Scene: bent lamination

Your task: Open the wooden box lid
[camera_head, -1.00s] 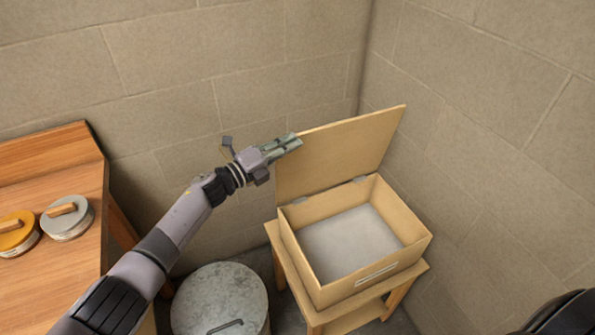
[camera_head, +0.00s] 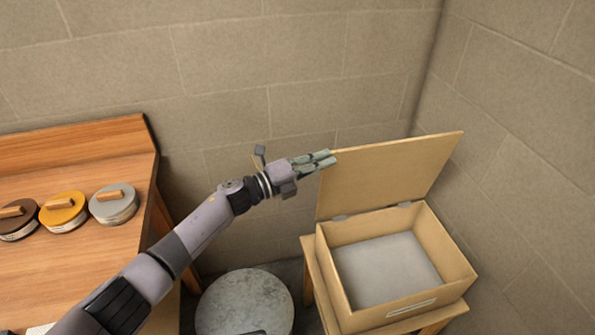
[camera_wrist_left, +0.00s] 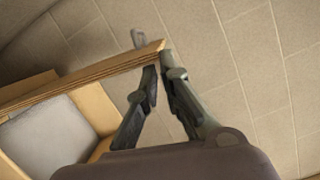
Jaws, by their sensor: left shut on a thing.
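The wooden box (camera_head: 395,262) stands on a small wooden stand, and its grey inside shows. Its lid (camera_head: 390,178) is raised, leaning back from the hinges at the rear edge. My left gripper (camera_head: 325,160) is at the lid's upper left corner, shut on the lid's edge. In the left wrist view, the lid's edge (camera_wrist_left: 95,72) runs up to the left gripper's fingertips (camera_wrist_left: 163,75), and the box's inside (camera_wrist_left: 50,138) shows at the lower left. My right gripper is not in view.
A wooden table (camera_head: 105,250) on the left holds round lidded tins, among them a yellow one (camera_head: 63,212) and a grey one (camera_head: 114,204). A round metal drum (camera_head: 245,300) stands between table and stand (camera_head: 313,262). Block walls close in behind and right.

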